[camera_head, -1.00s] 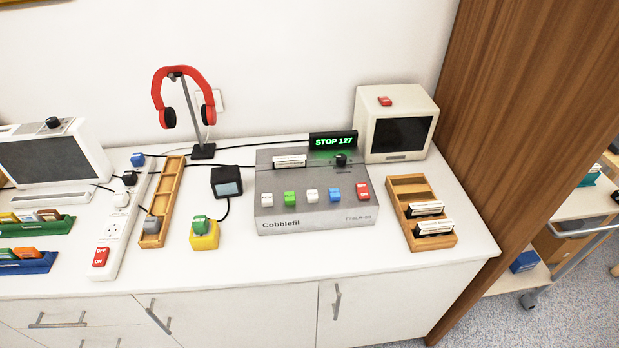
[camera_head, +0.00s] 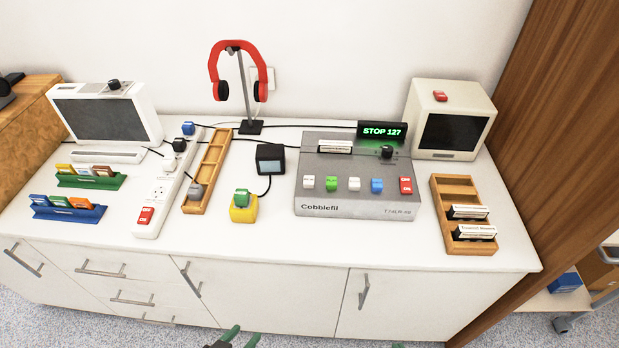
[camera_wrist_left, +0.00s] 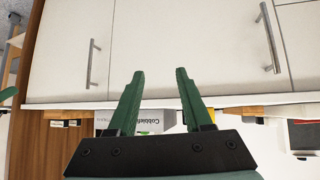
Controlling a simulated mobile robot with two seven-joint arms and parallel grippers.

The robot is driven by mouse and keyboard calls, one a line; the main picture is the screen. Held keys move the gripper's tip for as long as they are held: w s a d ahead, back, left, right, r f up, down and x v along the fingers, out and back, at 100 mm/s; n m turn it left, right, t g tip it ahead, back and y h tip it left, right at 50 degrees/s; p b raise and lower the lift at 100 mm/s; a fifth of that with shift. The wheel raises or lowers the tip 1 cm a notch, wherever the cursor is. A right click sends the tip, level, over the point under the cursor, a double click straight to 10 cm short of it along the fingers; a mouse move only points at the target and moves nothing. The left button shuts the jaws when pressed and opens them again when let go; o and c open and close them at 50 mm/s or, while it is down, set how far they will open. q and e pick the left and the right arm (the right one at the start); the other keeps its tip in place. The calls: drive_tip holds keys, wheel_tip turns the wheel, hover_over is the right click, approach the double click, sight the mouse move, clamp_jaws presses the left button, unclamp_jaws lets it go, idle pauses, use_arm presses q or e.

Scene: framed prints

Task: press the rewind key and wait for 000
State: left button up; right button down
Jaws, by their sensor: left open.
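The grey Cobblefil deck (camera_head: 318,196) sits on the white cabinet top with a front row of white, green, white, blue and red keys. The labels on the keys are too small to read, so I cannot tell the rewind key. My left gripper (camera_head: 243,338) is low at the bottom edge, in front of the cabinet, open and empty, away from the keys. Its green fingers are spread in the left wrist view (camera_wrist_left: 160,98), where part of the deck (camera_wrist_left: 148,120) shows upside down. Only a green sliver of my right gripper (camera_head: 398,346) shows.
A yellow block with a green button (camera_head: 242,206) and a small black box (camera_head: 270,158) stand left of the deck. A wooden tray of cartridges (camera_head: 461,236) and a cream monitor (camera_head: 450,120) stand to its right. The counter before the deck is clear.

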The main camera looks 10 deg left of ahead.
idle(0.3)
use_arm(q)
clamp_jaws()
idle(1.6)
